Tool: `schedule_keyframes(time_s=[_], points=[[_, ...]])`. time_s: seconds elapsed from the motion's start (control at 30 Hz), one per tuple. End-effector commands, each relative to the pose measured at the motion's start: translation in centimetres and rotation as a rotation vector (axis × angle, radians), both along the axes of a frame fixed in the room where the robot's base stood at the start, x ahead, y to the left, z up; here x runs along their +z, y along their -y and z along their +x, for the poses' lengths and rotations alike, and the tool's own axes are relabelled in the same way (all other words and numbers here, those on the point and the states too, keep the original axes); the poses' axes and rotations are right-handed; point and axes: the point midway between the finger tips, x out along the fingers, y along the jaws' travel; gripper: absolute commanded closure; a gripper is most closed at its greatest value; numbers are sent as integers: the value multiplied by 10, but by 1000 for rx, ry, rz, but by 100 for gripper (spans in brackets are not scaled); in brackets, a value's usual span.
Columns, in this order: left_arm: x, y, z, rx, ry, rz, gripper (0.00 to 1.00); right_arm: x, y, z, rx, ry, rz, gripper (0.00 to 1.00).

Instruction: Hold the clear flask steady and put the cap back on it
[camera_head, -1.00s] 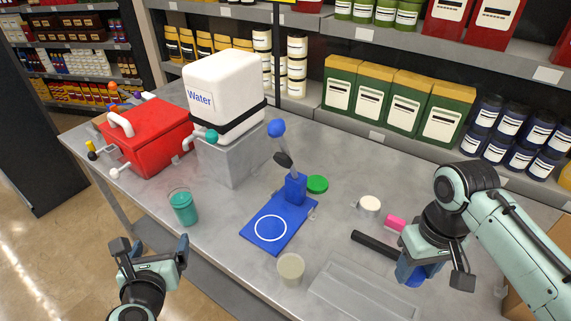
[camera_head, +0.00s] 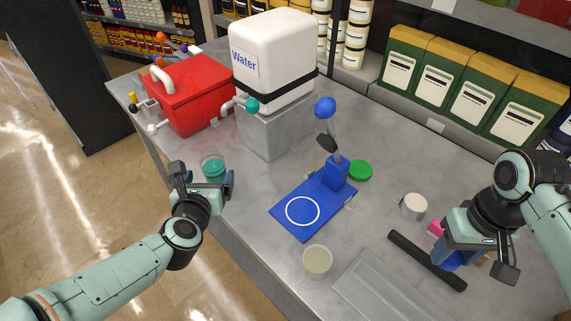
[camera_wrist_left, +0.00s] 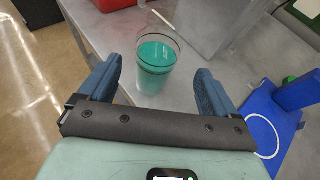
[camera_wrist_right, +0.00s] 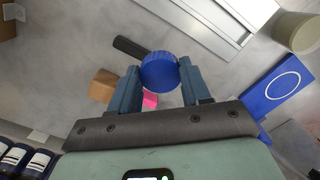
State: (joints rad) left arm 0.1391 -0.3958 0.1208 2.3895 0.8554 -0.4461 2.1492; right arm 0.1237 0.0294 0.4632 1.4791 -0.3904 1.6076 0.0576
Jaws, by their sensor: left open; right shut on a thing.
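The clear flask (camera_head: 213,168) holds teal liquid and stands upright at the table's front left edge, with no lid visible on its top. My left gripper (camera_head: 203,181) is open at the flask. In the left wrist view the flask (camera_wrist_left: 155,62) shows ahead, between and just beyond the two fingertips, and I see no contact. My right gripper (camera_head: 452,261) is shut on a round blue cap with a ridged side, above the right part of the table. The blue cap (camera_wrist_right: 160,72) shows clearly between its fingertips in the right wrist view.
A blue stand (camera_head: 312,211) with a white ring is mid-table, a green lid (camera_head: 358,170) behind it. A beige cup (camera_head: 317,261), black bar (camera_head: 427,260), white-topped jar (camera_head: 413,206) and grey tray (camera_head: 380,290) are nearby. The water tank (camera_head: 272,60) and red box (camera_head: 196,95) stand behind the flask.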

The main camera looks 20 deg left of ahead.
Motion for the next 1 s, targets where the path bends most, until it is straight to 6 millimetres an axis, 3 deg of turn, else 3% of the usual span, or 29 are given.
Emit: schedule_keyframes(time_s=[0.2,0.6,1.0], points=[[-12,-9,25,0,-1,0,8,-5,0,0,0,-1,0,85],[-13,-11,30,1,0,0,8,-4,0,0,0,-1,0,85],[-28,-29,73,1,0,1,8,-3,0,0,0,-1,0,85]])
